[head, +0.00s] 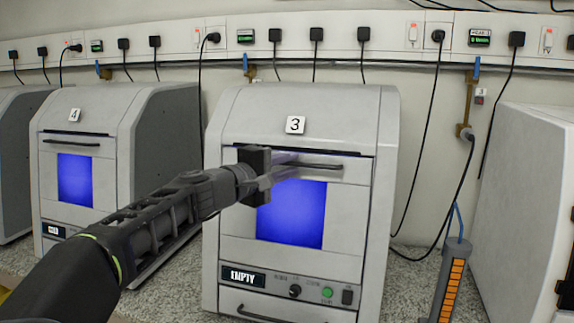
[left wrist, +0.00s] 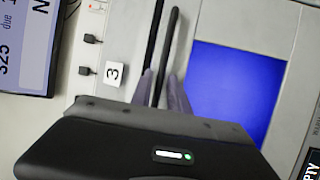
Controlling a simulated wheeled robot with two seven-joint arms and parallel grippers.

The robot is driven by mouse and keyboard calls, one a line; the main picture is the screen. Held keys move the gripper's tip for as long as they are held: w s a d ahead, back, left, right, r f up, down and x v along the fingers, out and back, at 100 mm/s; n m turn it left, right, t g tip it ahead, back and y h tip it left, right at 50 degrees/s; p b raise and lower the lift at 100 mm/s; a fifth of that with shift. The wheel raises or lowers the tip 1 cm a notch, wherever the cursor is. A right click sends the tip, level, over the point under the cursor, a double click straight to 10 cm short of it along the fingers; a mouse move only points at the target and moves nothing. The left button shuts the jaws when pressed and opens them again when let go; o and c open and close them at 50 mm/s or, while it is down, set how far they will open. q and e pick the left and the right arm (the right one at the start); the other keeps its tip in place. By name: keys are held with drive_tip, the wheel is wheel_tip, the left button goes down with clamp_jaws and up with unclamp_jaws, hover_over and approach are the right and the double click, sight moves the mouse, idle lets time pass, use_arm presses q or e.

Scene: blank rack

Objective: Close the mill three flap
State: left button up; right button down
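Mill three (head: 380,110) is a light grey machine with a "3" label, in the middle of the head view. Its flap (head: 350,190) stands upright with a bar handle (head: 322,166) near the top and a blue window. A dark line runs along the flap's top edge; I cannot tell whether it is fully flush. My left gripper (head: 284,168) is at the handle's left part. In the left wrist view the handle (left wrist: 169,45) runs between the two fingers of the gripper (left wrist: 161,76), which look apart, with space around it. My right gripper is not in view.
Mill four (head: 120,105) stands to the left, with a gap between the machines. Another light grey machine (head: 530,190) is at the right. An orange-striped holder (head: 452,290) stands on the speckled bench (head: 410,280). An "EMPTY" sign (head: 243,277) is below the window. Cables hang behind.

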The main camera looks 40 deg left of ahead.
use_arm(q)
drive_tip(key=shift+o, duration=0.8)
drive_tip(key=shift+s, duration=0.15)
drive_tip(key=s+b, duration=0.1)
drive_tip(key=s, duration=0.6)
drive_tip(key=shift+s+a+r, duration=0.15)
drive_tip(key=shift+s+a, duration=0.05)
drive_tip(key=shift+s, duration=0.15)
